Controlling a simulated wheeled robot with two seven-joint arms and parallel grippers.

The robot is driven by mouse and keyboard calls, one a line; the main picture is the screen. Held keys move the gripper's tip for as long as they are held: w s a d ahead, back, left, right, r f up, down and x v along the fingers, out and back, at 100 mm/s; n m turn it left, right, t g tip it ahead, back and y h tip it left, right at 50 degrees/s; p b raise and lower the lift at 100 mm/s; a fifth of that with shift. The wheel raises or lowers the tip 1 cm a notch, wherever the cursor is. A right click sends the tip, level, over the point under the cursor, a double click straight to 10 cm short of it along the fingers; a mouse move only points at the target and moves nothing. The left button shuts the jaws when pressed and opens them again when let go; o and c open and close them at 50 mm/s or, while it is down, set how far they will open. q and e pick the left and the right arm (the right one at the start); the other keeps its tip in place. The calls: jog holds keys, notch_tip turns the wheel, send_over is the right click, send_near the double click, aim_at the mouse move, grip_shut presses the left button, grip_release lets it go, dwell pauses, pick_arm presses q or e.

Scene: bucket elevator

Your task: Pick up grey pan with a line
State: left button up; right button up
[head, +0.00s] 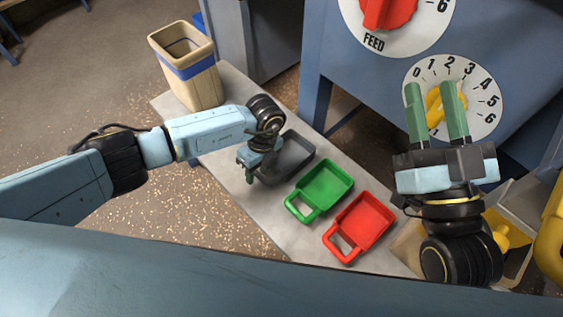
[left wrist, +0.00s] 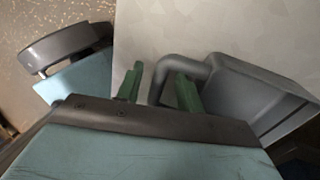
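The grey pan (head: 294,152) lies at the far end of a row of pans on a pale bench, partly hidden behind my left wrist. No line shows on its visible surface. My left gripper (head: 247,160) is low at its handle end. In the left wrist view, the pan (left wrist: 262,95) is on the right with its loop handle (left wrist: 158,82) towards the fingers. My left gripper (left wrist: 158,85) is open, one finger outside the handle bar and the other seemingly within the loop. My right gripper (head: 432,92) is open and empty, raised in front of the numbered dial.
A green pan (head: 325,184) and a red pan (head: 366,219) lie nearer on the bench (head: 238,198). A beige bin with a blue band (head: 190,70) stands at the bench's far end. A blue machine (head: 335,60) with dials (head: 486,112) rises behind.

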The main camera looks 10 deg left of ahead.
pick_arm(q)
jog(key=shift+s+f, duration=0.1)
jog(key=shift+f, duration=0.5)
grip_shut()
pick_arm(e)
jog(key=shift+s+r+t, duration=0.35)
jog(key=shift+r+t, duration=0.15)
jog(key=shift+r, duration=0.1)
pick_arm(q)
jog(key=shift+r, duration=0.2)
